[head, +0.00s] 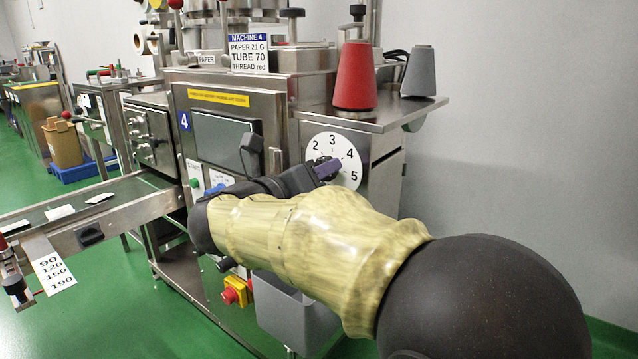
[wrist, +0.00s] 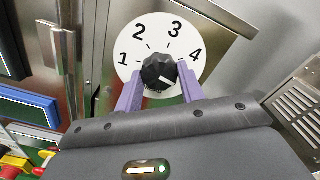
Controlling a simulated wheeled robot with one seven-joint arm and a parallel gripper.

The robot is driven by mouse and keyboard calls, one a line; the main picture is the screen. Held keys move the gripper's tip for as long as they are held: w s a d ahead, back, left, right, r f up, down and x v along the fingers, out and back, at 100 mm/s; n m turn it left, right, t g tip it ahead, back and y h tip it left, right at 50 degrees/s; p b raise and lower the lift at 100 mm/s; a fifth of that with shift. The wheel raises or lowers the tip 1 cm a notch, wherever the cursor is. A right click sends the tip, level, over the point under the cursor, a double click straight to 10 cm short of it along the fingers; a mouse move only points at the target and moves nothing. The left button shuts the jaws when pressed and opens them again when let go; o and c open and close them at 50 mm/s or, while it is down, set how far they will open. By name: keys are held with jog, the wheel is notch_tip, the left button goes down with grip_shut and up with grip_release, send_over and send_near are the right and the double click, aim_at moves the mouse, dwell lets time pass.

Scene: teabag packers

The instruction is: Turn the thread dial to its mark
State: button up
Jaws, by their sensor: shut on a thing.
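The thread dial is a white disc (head: 333,143) on the side of the steel machine, with a black knob (wrist: 160,70) at its centre. The numbers 1 to 4 show in the wrist view, and 2 to 5 in the head view. My gripper (wrist: 161,76) is shut on the knob, with one purple finger on each side. A short white line shows on the knob, low and towards the right; I cannot tell exactly which number it points at. In the head view my gripper (head: 326,169) hides the knob and the dial's lower left.
A sign (head: 249,54) reads MACHINE 4, PAPER 21 G, TUBE 70, THREAD red. A red spool (head: 355,78) and a grey spool (head: 418,72) stand on the shelf above the dial. A red emergency button (head: 230,295) and a grey bin (head: 290,312) are below.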

dwell(0.3)
jog(key=o, duration=1)
jog(key=shift+c, duration=0.2)
jog(key=shift+a, duration=0.1)
jog(key=p+v, duration=0.4)
jog(key=v, duration=1.3)
jog(key=shift+s+p, duration=0.2)
jog(key=shift+p, duration=0.15)
